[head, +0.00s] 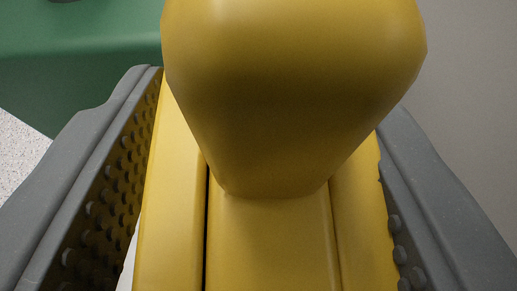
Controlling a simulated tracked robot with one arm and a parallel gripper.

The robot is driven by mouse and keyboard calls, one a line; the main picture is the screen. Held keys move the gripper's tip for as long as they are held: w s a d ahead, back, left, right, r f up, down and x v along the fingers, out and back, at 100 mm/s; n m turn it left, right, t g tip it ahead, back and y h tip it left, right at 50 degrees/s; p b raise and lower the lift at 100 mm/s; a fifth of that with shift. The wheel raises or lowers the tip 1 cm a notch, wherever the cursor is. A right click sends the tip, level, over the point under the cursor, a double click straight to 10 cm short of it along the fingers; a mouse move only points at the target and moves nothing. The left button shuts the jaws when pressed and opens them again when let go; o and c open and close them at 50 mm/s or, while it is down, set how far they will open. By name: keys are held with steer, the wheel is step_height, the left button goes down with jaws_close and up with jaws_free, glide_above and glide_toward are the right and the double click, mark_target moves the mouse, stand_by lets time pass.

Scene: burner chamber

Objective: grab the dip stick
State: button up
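A large smooth yellow thing fills the middle of the head view; I take it to be the handle of the dip stick (270,240). It has a thick rounded knob at the top and long grooves lower down. My gripper (270,90) has its two grey fingers wide apart, one on each side of the yellow thing. The studded inner face of the left finger shows, with a narrow gap beside the yellow near the bottom. The right finger's studs lie close against the yellow edge; whether they touch is unclear. The rest of the stick is hidden.
A green surface (80,55) lies behind at the upper left, with a dark part at the top edge. A speckled pale floor (18,155) shows at the left. A plain grey wall (470,70) fills the right.

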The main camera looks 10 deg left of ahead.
steer(key=c, duration=0.8)
steer(key=shift+r, duration=0.1)
